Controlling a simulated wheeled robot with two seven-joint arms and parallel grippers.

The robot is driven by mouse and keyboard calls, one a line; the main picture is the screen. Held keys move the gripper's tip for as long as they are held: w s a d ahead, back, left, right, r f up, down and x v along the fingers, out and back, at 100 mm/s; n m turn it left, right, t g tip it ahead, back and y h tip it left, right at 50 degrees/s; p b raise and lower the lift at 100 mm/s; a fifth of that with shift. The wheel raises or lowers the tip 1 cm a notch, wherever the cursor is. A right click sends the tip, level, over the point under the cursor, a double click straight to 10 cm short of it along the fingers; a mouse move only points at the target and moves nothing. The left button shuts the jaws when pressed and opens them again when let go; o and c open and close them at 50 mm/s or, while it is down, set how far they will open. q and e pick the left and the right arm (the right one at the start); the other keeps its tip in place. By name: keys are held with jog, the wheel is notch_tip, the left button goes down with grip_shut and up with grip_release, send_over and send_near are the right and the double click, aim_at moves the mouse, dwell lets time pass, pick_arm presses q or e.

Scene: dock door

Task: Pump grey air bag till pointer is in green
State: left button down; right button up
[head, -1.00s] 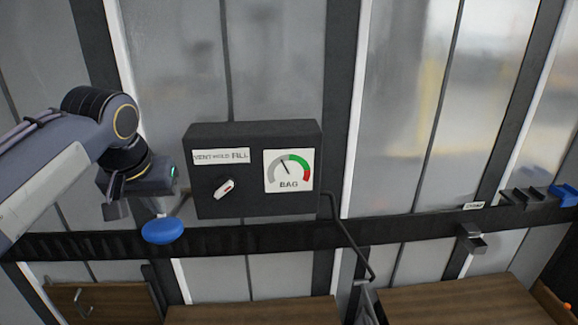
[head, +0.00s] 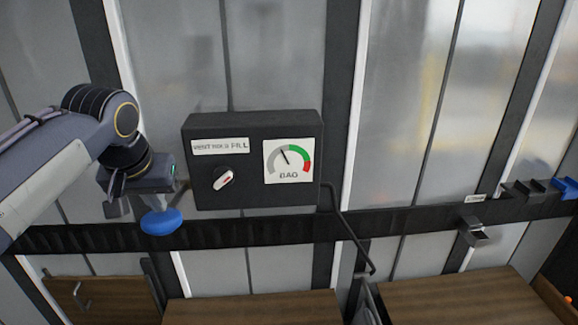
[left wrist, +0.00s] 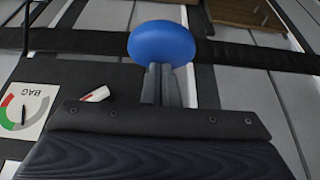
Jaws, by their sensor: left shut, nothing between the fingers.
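A black control box (head: 246,196) hangs on the wall panels. Its gauge (head: 289,161), marked BAG, has its pointer in the grey part, left of the green; the gauge also shows in the left wrist view (left wrist: 22,108). Below the VENT HOLD FILL label (head: 220,146), the white selector (head: 223,179) tilts up to the right, its red mark toward FILL. A blue round pad (head: 161,221) lies left of the box. My left gripper (head: 157,204) is shut and empty, its tips at or just above the pad (left wrist: 163,42); contact is unclear.
A black rail (head: 270,235) runs across below the box. A bent black rod (head: 350,235) comes down from the box's right side. Wooden crates (head: 250,307) stand below. A grey bracket (head: 474,232) and a blue piece (head: 566,187) sit at right.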

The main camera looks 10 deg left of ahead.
aim_at(158, 217)
pick_arm(q)
jog(key=shift+f+b, duration=2)
jog(key=shift+f, duration=0.75)
jog(key=shift+r, duration=0.1)
notch_tip(158, 217, up, 5)
jog(key=p, duration=0.4)
jog(key=shift+p, duration=0.35)
jog(key=shift+r+p, duration=0.35)
jog(key=shift+r, duration=0.7)
jog(key=shift+r, duration=2.45)
